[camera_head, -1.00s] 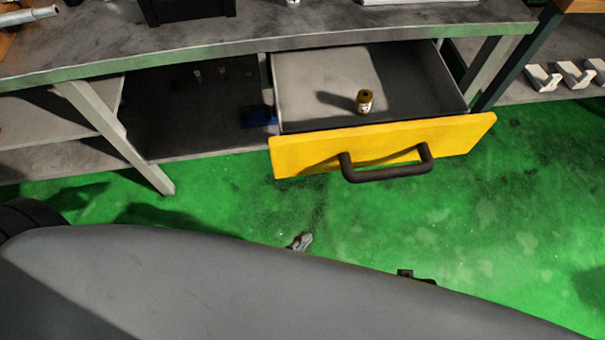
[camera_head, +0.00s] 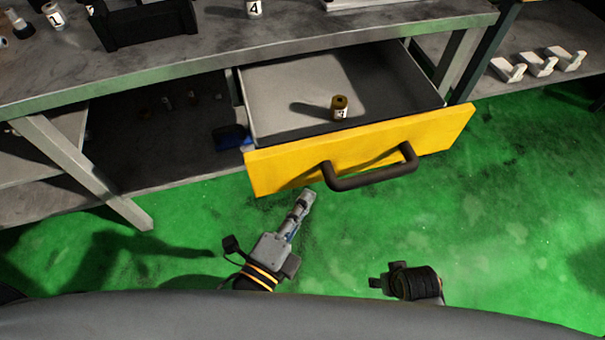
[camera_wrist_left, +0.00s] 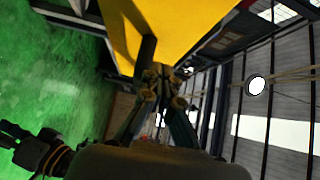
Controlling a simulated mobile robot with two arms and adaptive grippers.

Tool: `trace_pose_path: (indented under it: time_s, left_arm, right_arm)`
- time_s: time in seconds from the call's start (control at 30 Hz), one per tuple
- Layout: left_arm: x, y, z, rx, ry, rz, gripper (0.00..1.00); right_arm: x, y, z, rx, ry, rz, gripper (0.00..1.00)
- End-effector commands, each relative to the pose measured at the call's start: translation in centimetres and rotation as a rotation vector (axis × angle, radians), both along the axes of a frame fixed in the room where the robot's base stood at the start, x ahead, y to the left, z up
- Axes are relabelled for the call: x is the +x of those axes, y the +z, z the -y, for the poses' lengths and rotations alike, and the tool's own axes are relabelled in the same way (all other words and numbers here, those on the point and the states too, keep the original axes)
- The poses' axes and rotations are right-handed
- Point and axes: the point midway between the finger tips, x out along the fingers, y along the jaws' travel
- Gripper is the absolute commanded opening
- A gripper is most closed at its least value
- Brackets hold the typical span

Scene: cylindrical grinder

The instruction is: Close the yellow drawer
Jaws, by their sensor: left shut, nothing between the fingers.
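The yellow drawer (camera_head: 285,168) stands pulled out from under the grey workbench, its inside open to view. A dark bar handle (camera_head: 372,180) is on its yellow front. A small brass-coloured cylinder with a white label (camera_head: 340,108) stands upright inside. My left gripper (camera_head: 306,197) is shut and empty, just in front of the lower edge of the drawer front, left of the handle. In the left wrist view the shut fingers (camera_wrist_left: 163,84) point toward the yellow front (camera_wrist_left: 185,25); contact cannot be told. My right gripper (camera_head: 380,284) is low, in front of the drawer; its finger state is unclear.
The workbench (camera_head: 300,45) carries a black holder (camera_head: 148,25) and labelled cylinders. A slanted bench leg (camera_head: 85,170) stands left of the drawer. White blocks (camera_head: 540,65) sit on a shelf at the right. The green floor in front is clear.

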Motion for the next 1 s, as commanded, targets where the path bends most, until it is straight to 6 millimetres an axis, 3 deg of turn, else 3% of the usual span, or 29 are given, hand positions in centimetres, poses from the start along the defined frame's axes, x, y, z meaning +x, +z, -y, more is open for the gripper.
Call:
trace_pose_path:
  time_s: [0.13, 0.4, 1.0]
  left_arm:
    - [2.3, 0.1, 1.0, 0.000, -0.001, 0.004, 0.00]
    - [5.1, 0.0, -0.3, 0.000, 0.000, 0.001, 0.00]
    - [5.9, 0.0, -0.6, 0.000, 0.000, -0.001, 0.00]
  right_arm:
    - [0.0, -0.1, 0.0, 0.001, 0.000, 0.000, 0.54]
    - [-0.1, -0.3, -0.1, 0.001, 0.000, -0.002, 0.54]
    - [0.0, -0.2, -0.1, 0.002, 0.001, 0.002, 0.54]
